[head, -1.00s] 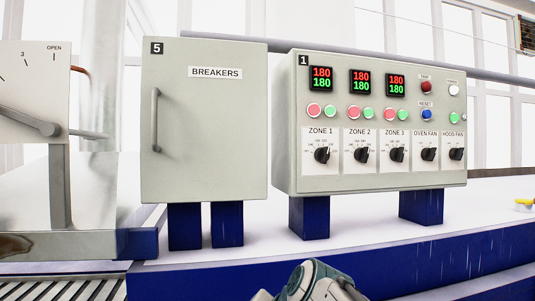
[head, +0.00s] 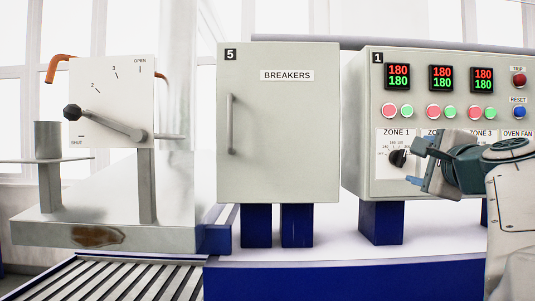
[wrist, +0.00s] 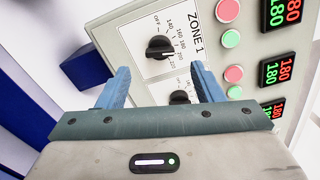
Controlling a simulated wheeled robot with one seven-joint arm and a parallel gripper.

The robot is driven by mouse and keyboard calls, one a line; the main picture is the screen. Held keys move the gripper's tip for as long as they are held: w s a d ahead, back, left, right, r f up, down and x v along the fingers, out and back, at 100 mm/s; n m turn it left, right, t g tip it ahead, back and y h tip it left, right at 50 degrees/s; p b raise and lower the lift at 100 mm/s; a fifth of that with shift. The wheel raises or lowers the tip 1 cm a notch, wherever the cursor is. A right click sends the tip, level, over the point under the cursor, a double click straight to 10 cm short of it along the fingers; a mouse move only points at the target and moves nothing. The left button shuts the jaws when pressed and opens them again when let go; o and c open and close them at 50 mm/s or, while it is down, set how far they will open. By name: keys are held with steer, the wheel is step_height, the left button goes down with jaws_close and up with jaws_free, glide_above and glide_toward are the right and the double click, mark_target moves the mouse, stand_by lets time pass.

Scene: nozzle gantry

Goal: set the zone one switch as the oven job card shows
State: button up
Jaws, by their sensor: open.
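The zone one switch (head: 397,158) is a black rotary knob on a white plate marked ZONE 1, on the grey control panel (head: 372,62) numbered 1. In the wrist view the zone one switch (wrist: 158,47) shows close up, with a scale from OFF through 140, 160, 180 and 200 to 220. My gripper (head: 421,165) is open and empty, just right of the switch in the head view. In the wrist view my gripper's fingers (wrist: 160,88) are spread, with the switch beyond their tips. The exact pointer setting is hard to read. No oven job card is in view.
The zone 2 switch (wrist: 180,98) shows between my fingers. The grey BREAKERS cabinet (head: 277,130), numbered 5, stands left of the panel, its door shut. Further left is a lever (head: 105,122) on a plate marked OPEN to SHUT. The displays (head: 398,76) read 180.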

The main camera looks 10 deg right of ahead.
mark_target(402, 158)
steer(key=p+x, duration=0.1)
steer(key=x, duration=0.6)
steer(key=shift+w, duration=0.1)
steer(key=c, duration=1)
